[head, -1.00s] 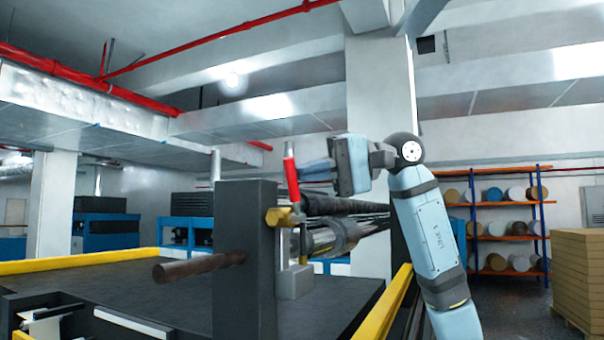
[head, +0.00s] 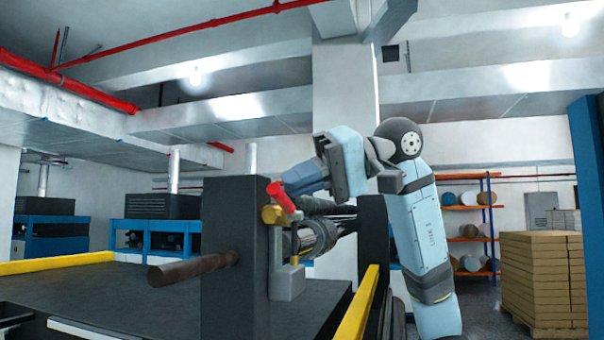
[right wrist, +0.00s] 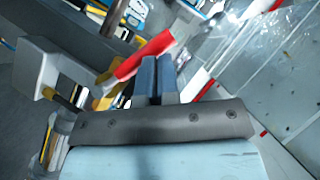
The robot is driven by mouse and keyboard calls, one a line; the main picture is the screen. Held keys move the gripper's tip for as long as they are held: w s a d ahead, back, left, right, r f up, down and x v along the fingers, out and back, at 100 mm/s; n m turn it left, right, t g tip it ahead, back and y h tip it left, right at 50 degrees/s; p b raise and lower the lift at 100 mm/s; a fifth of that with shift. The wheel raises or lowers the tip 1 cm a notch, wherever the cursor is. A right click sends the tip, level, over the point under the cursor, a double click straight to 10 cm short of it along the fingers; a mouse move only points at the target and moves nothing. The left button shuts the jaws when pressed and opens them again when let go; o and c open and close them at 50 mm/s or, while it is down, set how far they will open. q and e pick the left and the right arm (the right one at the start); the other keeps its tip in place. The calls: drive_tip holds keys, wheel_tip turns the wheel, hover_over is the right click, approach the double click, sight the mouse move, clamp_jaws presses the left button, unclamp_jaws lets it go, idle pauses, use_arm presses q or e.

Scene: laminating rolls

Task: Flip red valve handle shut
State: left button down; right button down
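The red valve handle (head: 281,197) sits on a brass valve body (head: 274,215) at the side of a dark upright post (head: 236,260). In the head view the handle leans up and to the left. My right gripper (head: 288,186) reaches in from the right, its fingertips at the handle. In the right wrist view the fingers (right wrist: 157,70) lie close together, shut, with nothing visible between them. The red handle (right wrist: 143,56) runs slantwise just beyond and left of the tips, close to or touching them. My left gripper is not in view.
Metal rollers (head: 318,236) lie behind the valve. A brown bar (head: 195,268) sticks out left of the post. A yellow rail (head: 358,310) runs along the machine's right side. Stacked boxes (head: 545,280) stand at the right. The air above the post is clear.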

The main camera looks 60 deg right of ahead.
drive_tip(key=shift+a+f+n+h, duration=0.4)
drive_tip(key=shift+a+f, duration=0.15)
drive_tip(key=shift+f, duration=0.25)
drive_tip(key=shift+s+a+f, duration=0.1)
drive_tip(key=shift+f, duration=0.25)
